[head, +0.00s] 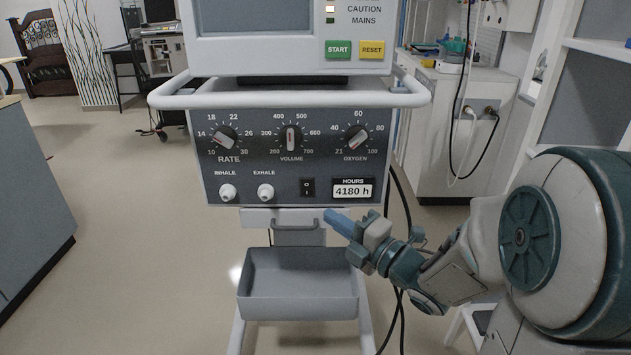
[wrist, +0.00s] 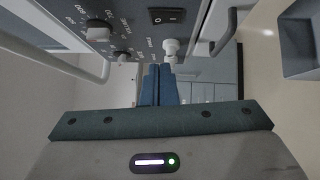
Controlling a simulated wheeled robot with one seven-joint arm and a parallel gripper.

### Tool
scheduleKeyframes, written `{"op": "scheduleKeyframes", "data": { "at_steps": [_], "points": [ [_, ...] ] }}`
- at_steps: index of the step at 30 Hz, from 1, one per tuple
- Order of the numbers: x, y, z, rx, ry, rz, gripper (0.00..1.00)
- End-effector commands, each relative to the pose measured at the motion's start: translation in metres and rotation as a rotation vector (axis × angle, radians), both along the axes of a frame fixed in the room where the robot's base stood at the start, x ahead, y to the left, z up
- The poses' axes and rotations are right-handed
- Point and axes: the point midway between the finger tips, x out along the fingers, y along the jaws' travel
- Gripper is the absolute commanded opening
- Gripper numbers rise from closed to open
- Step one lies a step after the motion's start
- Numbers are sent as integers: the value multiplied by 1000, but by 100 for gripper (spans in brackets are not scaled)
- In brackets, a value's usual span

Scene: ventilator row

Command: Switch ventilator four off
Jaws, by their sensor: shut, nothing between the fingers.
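The ventilator (head: 300,125) stands in front of me on a wheeled stand; no number four shows on it. Its small black rocker switch (head: 307,188) sits low on the dark panel, between the exhale port and the hours counter. The switch also shows at the top of the wrist view (wrist: 167,16); I cannot tell which way it is pressed. My gripper (head: 330,216) is shut and empty, its blue fingers just below and right of the switch in the head view. The fingers (wrist: 158,72) point up towards the panel in the wrist view, apart from the switch.
The white inhale (head: 228,192) and exhale (head: 265,193) ports flank the switch on its left. A rail (head: 290,101) runs across the front above the panel. A handle and grey tray (head: 298,297) are below. Cables hang at the right.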

Motion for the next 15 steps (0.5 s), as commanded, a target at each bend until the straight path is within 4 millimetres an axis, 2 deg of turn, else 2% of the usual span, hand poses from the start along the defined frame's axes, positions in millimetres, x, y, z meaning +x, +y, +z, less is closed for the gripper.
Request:
{"op": "scheduleKeyframes", "data": {
  "at_steps": [1,3,9,15],
  "points": [
    [2,3,5,2,5,1,0],
    [7,8,3,0,2,2,0],
    [38,40,3,0,0,3,0],
    [66,39,7,0,-1,-3,0]
  ]
}}
